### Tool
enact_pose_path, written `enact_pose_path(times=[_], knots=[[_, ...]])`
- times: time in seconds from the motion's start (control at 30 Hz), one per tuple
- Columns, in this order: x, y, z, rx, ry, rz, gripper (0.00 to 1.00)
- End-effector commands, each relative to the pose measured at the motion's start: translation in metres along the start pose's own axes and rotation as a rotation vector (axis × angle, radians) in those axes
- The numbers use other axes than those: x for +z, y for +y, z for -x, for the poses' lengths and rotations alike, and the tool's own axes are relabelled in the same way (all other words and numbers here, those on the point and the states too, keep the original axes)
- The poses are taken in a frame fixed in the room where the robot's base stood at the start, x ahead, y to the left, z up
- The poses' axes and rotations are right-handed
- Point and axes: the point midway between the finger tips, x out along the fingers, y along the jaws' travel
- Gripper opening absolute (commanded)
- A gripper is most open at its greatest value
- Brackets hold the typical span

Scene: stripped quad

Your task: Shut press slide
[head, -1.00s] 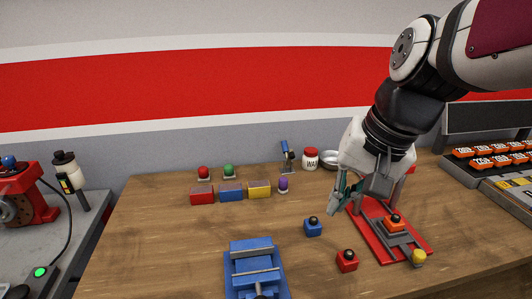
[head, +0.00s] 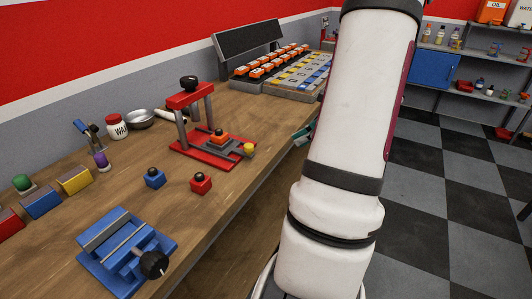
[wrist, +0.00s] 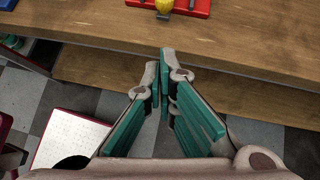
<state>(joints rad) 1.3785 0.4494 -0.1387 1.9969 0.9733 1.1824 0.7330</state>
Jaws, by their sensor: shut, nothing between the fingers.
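The red press (head: 190,97) stands on the bench in the head view, with a black knob on top of its frame. Its grey slide (head: 232,146) sticks out in front of the posts toward the bench edge. An orange block (head: 219,136) with a dark top sits on the slide, and a yellow knob (head: 249,150) is at its front end. The knob (wrist: 163,6) also shows at the top of the wrist view. My gripper (wrist: 165,72) is shut and empty, off the bench's front edge and apart from the knob. My arm mostly hides it in the head view.
A red block (head: 201,184), a blue block (head: 155,178) and a blue vise (head: 125,250) stand on the bench left of the press. A tray of orange blocks (head: 270,62) is at the back. The floor (head: 455,215) at right is open.

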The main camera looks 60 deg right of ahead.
Motion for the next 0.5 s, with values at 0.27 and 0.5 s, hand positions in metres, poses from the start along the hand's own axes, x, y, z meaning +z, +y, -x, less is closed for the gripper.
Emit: enact_pose_path(times=[0.27,0.5], knots=[[-0.001,-0.001,-0.032,0.001,-0.003,-0.005,0.0],[-0.001,0.0,-0.08,0.002,-0.002,-0.003,0.0]])
